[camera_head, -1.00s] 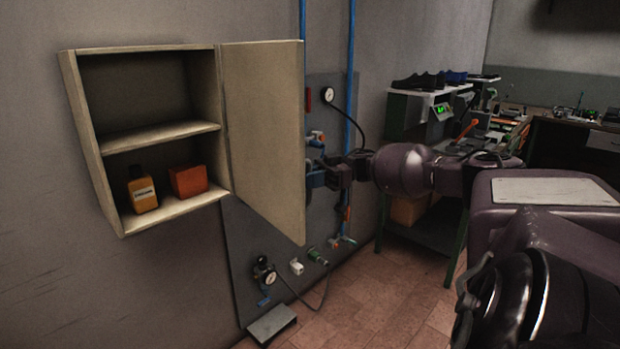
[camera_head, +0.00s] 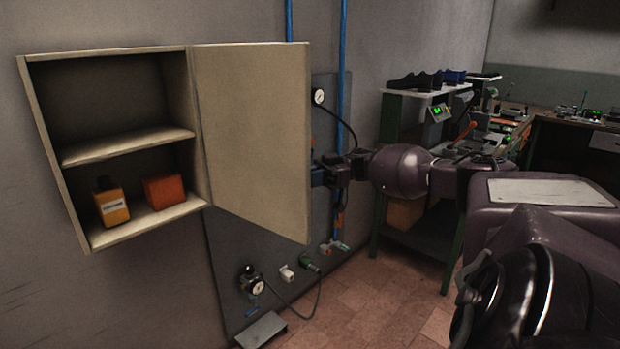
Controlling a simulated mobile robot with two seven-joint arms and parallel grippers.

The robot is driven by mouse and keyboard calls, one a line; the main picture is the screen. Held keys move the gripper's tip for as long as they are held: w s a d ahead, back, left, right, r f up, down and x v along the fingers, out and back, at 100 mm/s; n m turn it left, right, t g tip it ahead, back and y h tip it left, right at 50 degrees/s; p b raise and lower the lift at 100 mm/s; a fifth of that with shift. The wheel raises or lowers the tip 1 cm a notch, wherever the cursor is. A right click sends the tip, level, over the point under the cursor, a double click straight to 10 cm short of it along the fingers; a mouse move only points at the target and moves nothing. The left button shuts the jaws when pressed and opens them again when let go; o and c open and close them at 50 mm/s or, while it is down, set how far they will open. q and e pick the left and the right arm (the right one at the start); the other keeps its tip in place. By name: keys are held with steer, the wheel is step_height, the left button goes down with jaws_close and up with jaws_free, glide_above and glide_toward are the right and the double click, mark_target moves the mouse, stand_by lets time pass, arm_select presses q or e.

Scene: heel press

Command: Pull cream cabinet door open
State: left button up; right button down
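The cream cabinet (camera_head: 200,125) hangs on the wall at the left, its front uncovered. Its cream door (camera_head: 252,140) stands wide open, swung out to the right of the box. My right gripper (camera_head: 322,174) is at the door's free right edge, about mid-height. Its fingertips are partly hidden by the door, so I cannot tell whether they grip a handle or the edge. My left gripper is not in view.
A yellow bottle (camera_head: 112,207) and an orange box (camera_head: 164,191) stand on the cabinet's lower shelf. Behind the door is a grey wall panel (camera_head: 228,262) with a gauge, hoses and fittings. A green-framed bench (camera_head: 425,235) stands behind my arm.

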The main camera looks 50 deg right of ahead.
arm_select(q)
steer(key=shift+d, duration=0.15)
arm_select(e)
steer(key=shift+w+d, duration=0.1)
steer(key=shift+d, duration=0.05)
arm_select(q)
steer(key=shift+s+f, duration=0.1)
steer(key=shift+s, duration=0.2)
arm_select(e)
steer(key=c, duration=1.6)
jaws_free()
steer(key=o, duration=0.5)
steer(key=shift+w, duration=0.15)
steer(key=shift+c, duration=0.2)
arm_select(q)
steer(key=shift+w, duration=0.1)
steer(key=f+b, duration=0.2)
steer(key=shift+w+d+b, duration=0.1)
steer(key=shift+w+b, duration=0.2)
steer(key=shift+b, duration=0.05)
arm_select(e)
steer(key=v, duration=1)
steer(key=shift+d, duration=0.35)
